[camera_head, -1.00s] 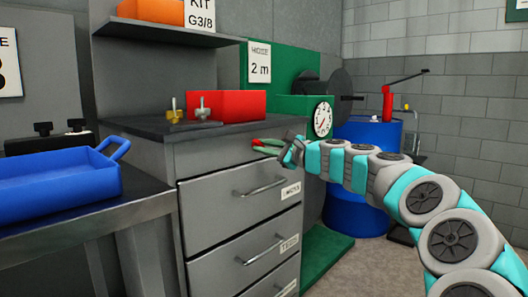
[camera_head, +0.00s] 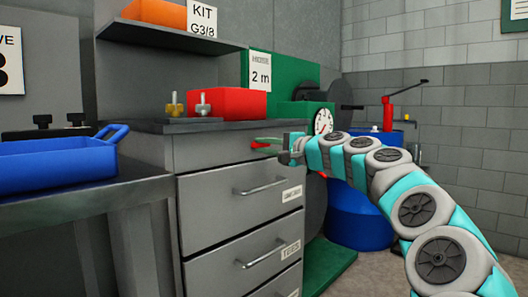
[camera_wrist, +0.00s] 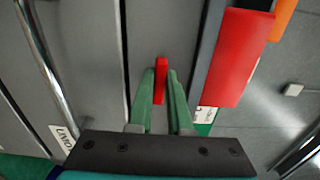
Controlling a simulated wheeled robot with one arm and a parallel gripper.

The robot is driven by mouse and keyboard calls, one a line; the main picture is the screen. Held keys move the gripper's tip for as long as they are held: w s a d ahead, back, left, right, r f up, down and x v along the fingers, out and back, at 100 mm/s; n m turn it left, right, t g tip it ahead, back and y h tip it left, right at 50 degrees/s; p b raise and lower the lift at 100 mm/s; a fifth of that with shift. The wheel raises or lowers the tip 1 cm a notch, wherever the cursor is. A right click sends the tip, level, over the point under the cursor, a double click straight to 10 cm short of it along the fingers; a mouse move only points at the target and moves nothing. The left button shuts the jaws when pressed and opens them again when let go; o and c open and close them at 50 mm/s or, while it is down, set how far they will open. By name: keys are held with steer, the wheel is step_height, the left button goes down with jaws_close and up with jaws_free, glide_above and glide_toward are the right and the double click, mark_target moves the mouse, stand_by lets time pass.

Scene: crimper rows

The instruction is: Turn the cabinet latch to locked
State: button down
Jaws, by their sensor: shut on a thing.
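The cabinet (camera_head: 228,216) is grey with a dark top and several drawers. Its red latch (camera_head: 257,145) is on the front near the top right corner, above the upper drawer, and is partly hidden by my gripper. My gripper (camera_head: 270,142) reaches it from the right with green fingers. In the wrist view the red latch (camera_wrist: 161,72) is a narrow bar between the two green fingertips of my gripper (camera_wrist: 162,90), which are shut on it. The latch's far end shows beyond the fingers; its near part lies between them. I see no lock marking.
A red bin (camera_head: 228,103) and metal fittings (camera_head: 203,104) stand on the cabinet top. A blue tray (camera_head: 60,170) sits on the bench at left. A blue drum (camera_head: 358,215) and a gauge (camera_head: 323,121) are behind my arm. Drawer handles (camera_head: 262,187) stick out below the latch.

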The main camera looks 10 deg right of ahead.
steer(key=shift+a+f, duration=0.1)
stand_by(0.3)
steer(key=c, duration=0.8)
jaws_free()
steer(key=shift+c, duration=0.2)
steer(key=shift+s, duration=0.1)
steer(key=shift+s+d, duration=0.25)
steer(key=shift+d, duration=0.05)
steer(key=v, duration=0.7)
